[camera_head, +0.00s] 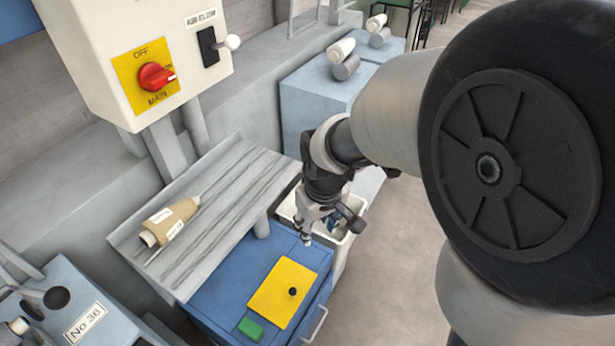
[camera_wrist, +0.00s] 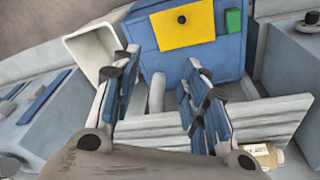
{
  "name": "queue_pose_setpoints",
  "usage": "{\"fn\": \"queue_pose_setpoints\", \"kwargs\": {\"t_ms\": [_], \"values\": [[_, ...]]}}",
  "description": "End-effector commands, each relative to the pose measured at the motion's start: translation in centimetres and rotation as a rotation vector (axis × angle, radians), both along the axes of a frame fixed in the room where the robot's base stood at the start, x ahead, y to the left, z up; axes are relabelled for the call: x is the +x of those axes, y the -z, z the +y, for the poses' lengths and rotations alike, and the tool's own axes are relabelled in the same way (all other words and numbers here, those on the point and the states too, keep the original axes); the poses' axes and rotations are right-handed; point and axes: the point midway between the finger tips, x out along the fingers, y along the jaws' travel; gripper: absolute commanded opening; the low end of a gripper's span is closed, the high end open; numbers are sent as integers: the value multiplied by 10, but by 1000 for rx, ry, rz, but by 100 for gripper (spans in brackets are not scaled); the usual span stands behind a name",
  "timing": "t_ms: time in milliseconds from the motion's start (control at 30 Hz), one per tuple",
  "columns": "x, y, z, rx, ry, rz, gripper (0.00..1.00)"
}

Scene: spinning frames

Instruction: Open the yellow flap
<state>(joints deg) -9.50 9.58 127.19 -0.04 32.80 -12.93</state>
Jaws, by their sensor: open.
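The yellow flap (camera_head: 283,292) lies flat on top of the blue cabinet (camera_head: 213,298), with a small black knob (camera_head: 293,291) near its right edge. In the wrist view the flap (camera_wrist: 175,30) shows at the top, with its knob (camera_wrist: 182,20) near the upper middle. The flap looks closed. My gripper (camera_head: 305,240) is above the far edge of the blue cabinet, beyond the flap and apart from it. In the wrist view my gripper (camera_wrist: 160,62) has its fingers spread, with nothing between them.
A green block (camera_head: 250,329) sits beside the flap. A grey ridged tray (camera_head: 215,215) holds a brown cone bobbin (camera_head: 169,221). A white bin (camera_head: 338,246) stands behind the cabinet. A switch box with a red knob (camera_head: 156,77) hangs at upper left. Floor is open at right.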

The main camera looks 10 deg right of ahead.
Motion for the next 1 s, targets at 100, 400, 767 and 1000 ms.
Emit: {"fn": "queue_pose_setpoints", "kwargs": {"t_ms": [100, 400, 767, 1000], "values": [[0, 0, 0, 0, 0, 0, 41], [-20, -39, -14, 14, 61, -45, 41], [-125, -122, -54, 60, 283, -168, 41], [-169, -133, -64, 80, 371, -214, 41]]}}
